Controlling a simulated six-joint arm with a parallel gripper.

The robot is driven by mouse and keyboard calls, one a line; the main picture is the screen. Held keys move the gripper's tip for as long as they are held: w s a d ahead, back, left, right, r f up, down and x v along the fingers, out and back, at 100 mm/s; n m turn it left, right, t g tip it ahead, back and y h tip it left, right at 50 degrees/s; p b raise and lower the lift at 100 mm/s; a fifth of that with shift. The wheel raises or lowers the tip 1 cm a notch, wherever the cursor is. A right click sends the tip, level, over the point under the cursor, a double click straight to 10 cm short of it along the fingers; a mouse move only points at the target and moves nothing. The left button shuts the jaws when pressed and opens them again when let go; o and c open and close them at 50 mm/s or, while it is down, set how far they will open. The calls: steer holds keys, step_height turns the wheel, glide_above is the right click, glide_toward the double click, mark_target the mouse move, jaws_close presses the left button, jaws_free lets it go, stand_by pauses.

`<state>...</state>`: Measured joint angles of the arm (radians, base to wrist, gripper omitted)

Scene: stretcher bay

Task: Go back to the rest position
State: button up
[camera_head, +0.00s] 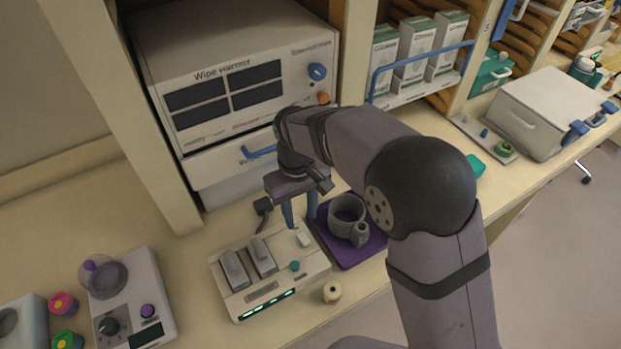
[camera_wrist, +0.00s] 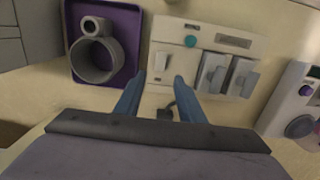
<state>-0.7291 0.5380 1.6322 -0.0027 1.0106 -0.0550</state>
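My gripper (camera_head: 299,208) points down above the counter, just behind a cream switch panel. Its two blue fingers also show in the wrist view (camera_wrist: 153,98), standing apart with nothing held between them. The cream panel (camera_head: 262,290) carries two grey rocker switches, a small white switch, a teal button and lit green indicators. It also shows in the wrist view (camera_wrist: 208,42). A grey mug (camera_head: 345,214) stands on a purple tray (camera_head: 346,254) to the right of the gripper. No marked rest position is visible.
A wipe warmer (camera_head: 235,75) with a blue-handled drawer stands close behind my arm. A shelf of boxes (camera_head: 415,50) is at the back. A dial device (camera_head: 135,300) sits at the left. A small cream knob (camera_head: 332,292) is near the front edge.

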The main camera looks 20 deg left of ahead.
steer(key=s+d+r+m, duration=0.1)
steer(key=d+m, duration=0.4)
steer(key=d, duration=1.3)
steer(key=s+d+f+m, duration=0.1)
steer(key=s+d+m, duration=0.3)
steer(key=s+d, duration=0.6)
steer(key=shift+d+f+b, duration=0.35)
steer(key=shift+d+f, duration=0.05)
steer(key=shift+d, duration=0.35)
